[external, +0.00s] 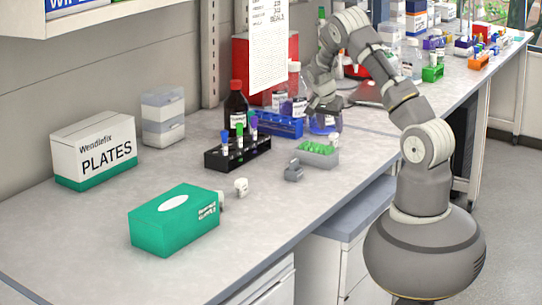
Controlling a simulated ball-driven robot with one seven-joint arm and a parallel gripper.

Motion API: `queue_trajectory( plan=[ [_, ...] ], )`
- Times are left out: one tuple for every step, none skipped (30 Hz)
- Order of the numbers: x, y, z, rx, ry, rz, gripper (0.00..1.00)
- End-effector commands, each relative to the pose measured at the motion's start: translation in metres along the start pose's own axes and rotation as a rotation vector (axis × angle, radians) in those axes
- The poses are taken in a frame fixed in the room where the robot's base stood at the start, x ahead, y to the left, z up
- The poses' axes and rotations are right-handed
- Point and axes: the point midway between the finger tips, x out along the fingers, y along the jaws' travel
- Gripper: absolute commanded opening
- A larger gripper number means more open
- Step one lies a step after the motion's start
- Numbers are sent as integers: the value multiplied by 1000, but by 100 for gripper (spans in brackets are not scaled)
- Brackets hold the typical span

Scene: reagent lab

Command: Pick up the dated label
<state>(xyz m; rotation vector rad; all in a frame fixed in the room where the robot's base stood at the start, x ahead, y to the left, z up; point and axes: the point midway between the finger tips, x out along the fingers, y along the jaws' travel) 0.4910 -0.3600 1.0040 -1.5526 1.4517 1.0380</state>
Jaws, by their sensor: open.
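I cannot pick out a dated label for certain. White labels show on several bottles, among them the dark brown bottle with a red cap (237,108), but any dates are too small to read. A small white piece (241,187) and a small grey piece (293,171) lie on the bench; I cannot tell what they are. My gripper (324,108) is open and points down over the back of the bench, just above a flask with blue liquid (324,124). Its fingers partly hide the flask. It is well apart from the small pieces at the front.
A black tube rack (222,160), a blue rack (283,126) and a grey tray with green contents (318,153) stand mid-bench. A green box (174,220) and a plates box (93,150) are at left. A printed sheet (268,45) hangs behind. The front right bench is clear.

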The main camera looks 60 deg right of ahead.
Motion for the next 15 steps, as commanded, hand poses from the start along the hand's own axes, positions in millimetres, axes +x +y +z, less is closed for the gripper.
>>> queue_trajectory(
  plan=[
    [7, 0, 0, 1, 0, 0, 53],
    [11, 0, 0, 1, 0, 0, 53],
    [15, 0, -1, 0, 0, -1, 53],
    [18, 0, -1, 0, 0, -1, 53],
    [21, 0, -1, 0, 0, -2, 53],
    [25, 0, -2, 0, 0, -2, 53],
    [29, 0, -2, 0, 0, -2, 53],
    [34, 0, -3, 0, -1, -2, 53],
    [41, 0, -4, -1, -1, -2, 53],
    [46, 0, -5, 0, -1, -1, 53],
    [52, 0, -6, 0, -1, -1, 53],
    [58, 0, -5, -2, -1, -1, 53],
    [62, 0, -5, -3, -2, -1, 53],
    [64, 0, -5, -3, -1, -2, 53],
    [66, -1, -6, -3, -1, -3, 53]
  ],
)
